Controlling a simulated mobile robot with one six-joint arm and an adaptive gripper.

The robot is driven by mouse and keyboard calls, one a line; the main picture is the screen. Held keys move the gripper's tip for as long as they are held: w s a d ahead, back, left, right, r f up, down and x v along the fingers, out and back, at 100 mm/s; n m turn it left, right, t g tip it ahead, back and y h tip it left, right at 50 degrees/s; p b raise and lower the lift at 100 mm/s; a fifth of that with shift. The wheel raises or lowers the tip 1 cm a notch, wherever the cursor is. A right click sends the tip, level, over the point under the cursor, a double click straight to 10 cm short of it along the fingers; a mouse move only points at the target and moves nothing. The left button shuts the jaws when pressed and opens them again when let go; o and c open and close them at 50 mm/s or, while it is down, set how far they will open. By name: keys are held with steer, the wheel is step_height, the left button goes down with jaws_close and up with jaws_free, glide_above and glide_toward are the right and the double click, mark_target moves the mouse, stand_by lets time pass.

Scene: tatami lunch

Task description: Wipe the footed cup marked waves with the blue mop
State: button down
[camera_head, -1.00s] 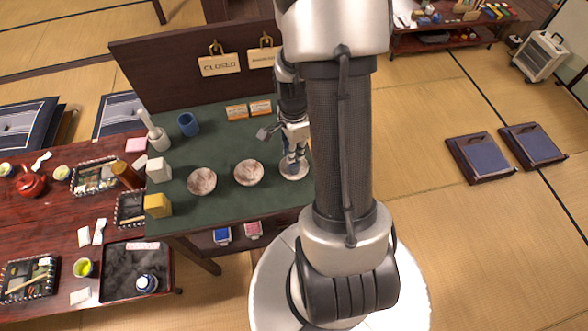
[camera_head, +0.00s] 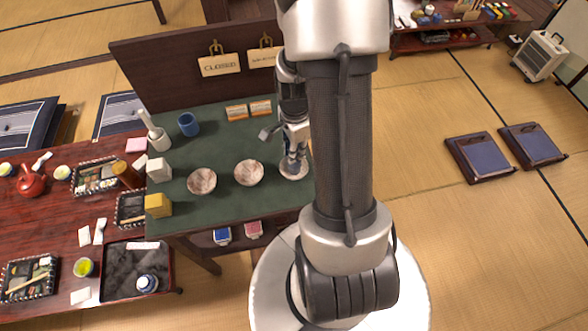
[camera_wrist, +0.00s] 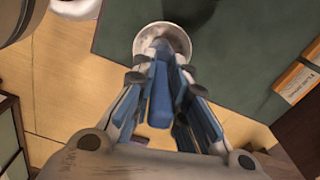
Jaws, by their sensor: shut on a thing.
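My gripper (camera_head: 294,152) points down over the rightmost mottled saucer (camera_head: 299,175) on the green-topped table. In the wrist view my gripper (camera_wrist: 160,80) is shut on a slim blue thing (camera_wrist: 159,98), which looks like the blue mop; its lower end is hard to make out. The rim of the saucer (camera_wrist: 149,36) shows just beyond the fingertips; I cannot tell whether the mop touches it. A blue-and-white cup (camera_head: 147,284) stands on the black tray at lower left. Its marking is too small to read, and I cannot identify the wave-marked cup.
Two more saucers (camera_head: 202,181) (camera_head: 248,172) lie left of my gripper. A blue holder (camera_head: 188,124) and a white holder with a white-handled tool (camera_head: 158,139) stand behind. White (camera_head: 158,170) and yellow (camera_head: 157,206) blocks line the left edge. A board with signs (camera_head: 219,65) closes the back.

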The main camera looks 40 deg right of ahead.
steer(key=m, duration=0.5)
steer(key=shift+d, duration=0.15)
steer(key=m, duration=0.4)
steer(key=shift+d, duration=0.15)
steer(key=n, duration=0.2)
steer(key=shift+w+n, duration=0.1)
steer(key=shift+n, duration=0.2)
steer(key=n, duration=0.4)
steer(key=shift+w+a+n, duration=0.15)
steer(key=shift+a+n, duration=0.1)
steer(key=shift+n, duration=0.05)
steer(key=n, duration=0.6)
steer(key=shift+w+a+p, duration=0.1)
steer(key=shift+w+p, duration=0.05)
steer(key=shift+p, duration=0.2)
